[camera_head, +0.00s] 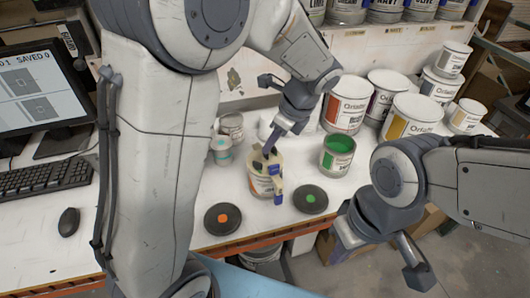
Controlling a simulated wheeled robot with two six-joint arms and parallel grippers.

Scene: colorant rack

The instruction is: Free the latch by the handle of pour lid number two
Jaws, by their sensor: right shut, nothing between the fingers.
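A small tin (261,184) with a pale label stands near the front of the white bench. Dark, blue and yellowish parts (275,170) show at its top and front side; I cannot make out a number or a latch there. My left gripper (268,150) reaches down to the top of this tin; its fingertips are too small and overlapped to tell whether they are open or touching. Two round dark discs lie on the bench, one with an orange dot (230,219), one with a green dot (311,199). My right gripper (419,277) is shut and empty, beyond the bench's front edge.
An open tin of green paint (337,155) stands right of the small tin. Larger white paint buckets (344,108) crowd the back right. Small cups (221,151) stand to the left. A keyboard (45,180), mouse (68,221) and monitor (40,90) fill the left end.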

